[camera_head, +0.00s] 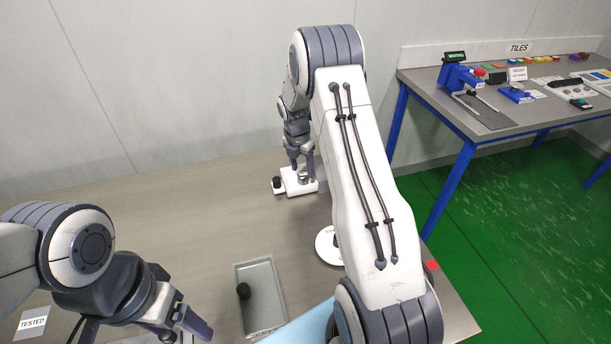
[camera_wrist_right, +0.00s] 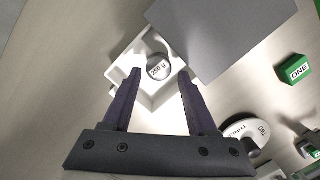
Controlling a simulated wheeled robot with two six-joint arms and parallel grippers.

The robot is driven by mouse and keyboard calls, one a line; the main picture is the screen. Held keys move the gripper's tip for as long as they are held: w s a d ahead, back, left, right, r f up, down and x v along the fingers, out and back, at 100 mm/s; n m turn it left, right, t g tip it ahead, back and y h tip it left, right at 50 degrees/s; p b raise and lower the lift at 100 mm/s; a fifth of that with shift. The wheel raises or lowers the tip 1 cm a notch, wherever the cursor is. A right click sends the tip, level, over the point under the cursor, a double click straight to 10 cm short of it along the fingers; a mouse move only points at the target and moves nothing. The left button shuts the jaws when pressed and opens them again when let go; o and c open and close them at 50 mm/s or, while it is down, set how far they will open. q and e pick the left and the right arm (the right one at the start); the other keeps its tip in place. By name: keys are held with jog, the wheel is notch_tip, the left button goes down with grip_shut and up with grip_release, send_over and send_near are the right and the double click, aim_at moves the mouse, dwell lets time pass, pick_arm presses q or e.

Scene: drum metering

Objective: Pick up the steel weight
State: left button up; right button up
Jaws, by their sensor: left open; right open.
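The steel weight (camera_wrist_right: 159,67), a round metal piece marked "250 g", sits in a white holder (camera_wrist_right: 150,48) in the right wrist view. In the head view the weight (camera_head: 303,177) is a small shiny spot on the white holder (camera_head: 293,190), partly hidden by my right gripper (camera_head: 302,165). My right gripper (camera_wrist_right: 160,82) is open above the holder, its fingertips on either side of the weight's near edge in the wrist picture. I cannot tell whether they touch it. My left gripper (camera_head: 180,298) is open and empty over the table at lower left.
A black knob (camera_head: 277,182) is at the holder's left. A grey panel (camera_wrist_right: 220,35), green "ONE" block (camera_wrist_right: 295,69) and white labelled disc (camera_wrist_right: 244,128) are close by. The table's left middle is clear.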

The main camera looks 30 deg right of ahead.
jog(key=shift+w+d+f, duration=0.1)
jog(key=shift+d+f, duration=0.1)
jog(key=shift+f, duration=1.1)
grip_shut()
jog(key=shift+r, duration=0.2)
